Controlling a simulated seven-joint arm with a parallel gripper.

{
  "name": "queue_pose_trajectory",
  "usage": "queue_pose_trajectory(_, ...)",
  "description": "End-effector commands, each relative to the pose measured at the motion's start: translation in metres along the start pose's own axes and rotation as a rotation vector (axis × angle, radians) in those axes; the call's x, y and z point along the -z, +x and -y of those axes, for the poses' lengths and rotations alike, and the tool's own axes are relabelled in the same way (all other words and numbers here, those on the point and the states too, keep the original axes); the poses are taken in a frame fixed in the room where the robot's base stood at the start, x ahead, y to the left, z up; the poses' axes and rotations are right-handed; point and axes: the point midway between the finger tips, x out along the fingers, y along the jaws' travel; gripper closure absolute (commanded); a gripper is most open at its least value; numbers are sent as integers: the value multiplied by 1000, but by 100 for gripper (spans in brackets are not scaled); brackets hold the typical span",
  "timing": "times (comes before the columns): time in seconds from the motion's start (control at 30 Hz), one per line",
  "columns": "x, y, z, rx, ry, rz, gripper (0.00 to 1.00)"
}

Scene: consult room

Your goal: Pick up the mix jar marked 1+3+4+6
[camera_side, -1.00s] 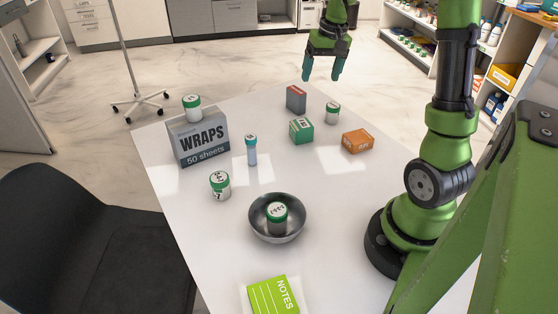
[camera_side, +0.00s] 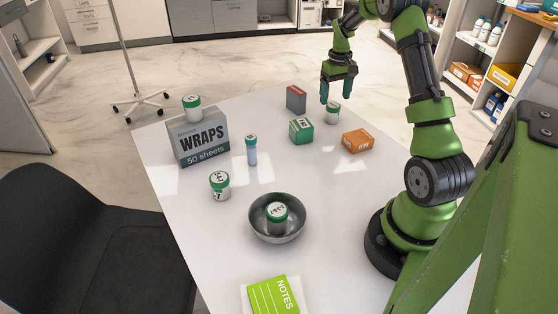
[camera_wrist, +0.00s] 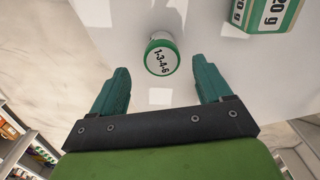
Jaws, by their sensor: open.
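The mix jar marked 1-3-4-6 (camera_wrist: 161,57) is white with a green lid rim and shows in the wrist view just beyond and between my fingertips. In the side view the jar (camera_side: 333,113) stands upright at the far end of the table, partly hidden by a fingertip. My gripper (camera_side: 339,93) is open and empty, pointing down over that far end. In the wrist view the two teal fingers of my gripper (camera_wrist: 160,85) are spread wide, with the jar apart from both.
A green box (camera_side: 301,131), an orange box (camera_side: 357,141) and a grey-red box (camera_side: 296,98) stand near the jar. Similar jars stand on the WRAPS box (camera_side: 201,141), on the table (camera_side: 220,186) and in a metal bowl (camera_side: 264,231). A blue-capped tube (camera_side: 252,150) stands mid-table.

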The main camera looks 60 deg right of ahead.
Motion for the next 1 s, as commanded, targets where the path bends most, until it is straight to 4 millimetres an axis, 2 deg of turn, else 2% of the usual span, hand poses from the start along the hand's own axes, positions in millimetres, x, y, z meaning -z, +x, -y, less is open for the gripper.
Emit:
queue_pose_trajectory(0.03,0,7,0,0,0,2,22)
queue_pose_trajectory(0.27,0,23,1,0,1,2,22)
queue_pose_trajectory(0.53,1,61,3,0,1,1,22)
queue_pose_trajectory(0.83,2,67,3,0,1,-1,22)
queue_pose_trajectory(0.87,1,67,3,0,1,-1,23)
queue_pose_trajectory(1.0,2,66,3,0,0,-1,45)
